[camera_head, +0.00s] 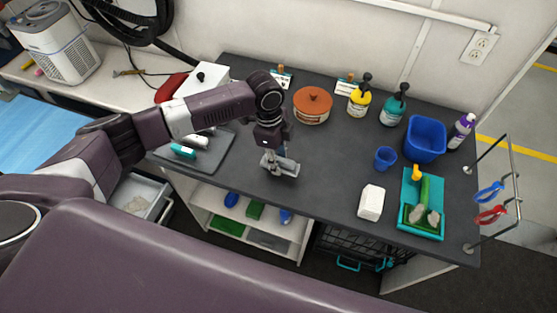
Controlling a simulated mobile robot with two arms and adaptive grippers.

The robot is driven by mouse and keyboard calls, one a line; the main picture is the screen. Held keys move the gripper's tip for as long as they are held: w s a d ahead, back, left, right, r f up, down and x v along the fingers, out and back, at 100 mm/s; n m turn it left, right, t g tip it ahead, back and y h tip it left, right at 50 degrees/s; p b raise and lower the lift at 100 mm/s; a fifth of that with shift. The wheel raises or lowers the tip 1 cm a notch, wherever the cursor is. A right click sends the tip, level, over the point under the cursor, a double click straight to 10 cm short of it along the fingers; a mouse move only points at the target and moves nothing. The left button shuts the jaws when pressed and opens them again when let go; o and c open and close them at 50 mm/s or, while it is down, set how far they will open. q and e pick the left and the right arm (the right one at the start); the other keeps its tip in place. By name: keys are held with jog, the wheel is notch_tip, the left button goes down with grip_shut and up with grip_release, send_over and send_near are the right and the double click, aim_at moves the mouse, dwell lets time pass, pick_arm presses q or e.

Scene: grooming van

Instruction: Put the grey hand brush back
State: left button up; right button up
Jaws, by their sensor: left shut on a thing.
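My left gripper (269,160) is shut on the grey hand brush (287,168), a small grey piece that shows beside and below the fingers. The fingers hide part of the brush. Gripper and brush are at the front edge of the dark grey counter (325,155). I cannot tell whether the brush touches the counter. My right gripper is not in view.
To the right stand a blue cup (385,158), a white block (371,203), a blue bin (425,139) and a teal tray (421,233). Bottles and a brown-lidded pot (312,105) stand at the back. A grey mat (216,158) lies left. The counter's middle is clear.

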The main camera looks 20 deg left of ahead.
pick_arm(q)
jog(key=shift+f, duration=0.75)
jog(key=shift+f, duration=0.15)
jog(key=o, duration=1)
